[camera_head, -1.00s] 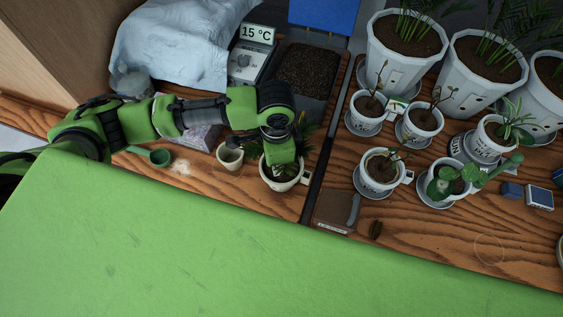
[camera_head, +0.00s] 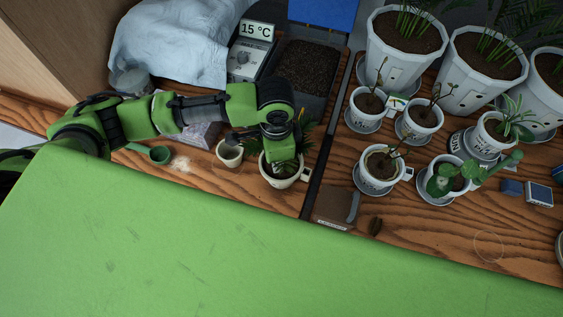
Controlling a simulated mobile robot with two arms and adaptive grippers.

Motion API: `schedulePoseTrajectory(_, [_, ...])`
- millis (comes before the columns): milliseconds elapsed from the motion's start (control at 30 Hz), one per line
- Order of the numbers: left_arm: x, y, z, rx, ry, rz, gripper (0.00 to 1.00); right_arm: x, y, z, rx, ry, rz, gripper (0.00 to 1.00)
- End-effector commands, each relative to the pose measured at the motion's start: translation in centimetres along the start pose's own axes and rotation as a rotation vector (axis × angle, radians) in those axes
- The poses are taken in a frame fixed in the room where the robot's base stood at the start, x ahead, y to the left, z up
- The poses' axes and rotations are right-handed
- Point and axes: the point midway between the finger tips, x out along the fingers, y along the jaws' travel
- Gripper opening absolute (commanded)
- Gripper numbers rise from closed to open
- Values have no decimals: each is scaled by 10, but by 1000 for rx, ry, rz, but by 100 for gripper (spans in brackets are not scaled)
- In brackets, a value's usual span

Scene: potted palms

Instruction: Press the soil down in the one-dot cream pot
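A cream pot (camera_head: 283,182) with a small palm and a light tag at its right stands near the front edge of the left bench. My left gripper (camera_head: 279,163) points down right over this pot; its fingertips and most of the soil are hidden by the wrist, so I cannot tell if they touch the soil. A smaller cream pot (camera_head: 229,157) stands just left of it. I can make out no dot on either pot. My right gripper is not in view.
A soil tray (camera_head: 325,103) and a scale-like box reading 15 °C (camera_head: 249,57) stand behind. A green scoop (camera_head: 158,156) lies at left. Several potted plants on saucers crowd the right bench, with a brown plate (camera_head: 333,208) in front. Bare wood (camera_head: 460,240) shows front right.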

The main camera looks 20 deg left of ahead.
Motion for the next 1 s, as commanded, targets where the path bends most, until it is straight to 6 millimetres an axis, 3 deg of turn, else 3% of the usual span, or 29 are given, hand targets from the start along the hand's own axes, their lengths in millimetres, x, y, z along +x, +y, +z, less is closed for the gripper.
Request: schedulePoseTrajectory(1000, [20, 0, 0, 0, -1, 0, 0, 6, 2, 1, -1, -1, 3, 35])
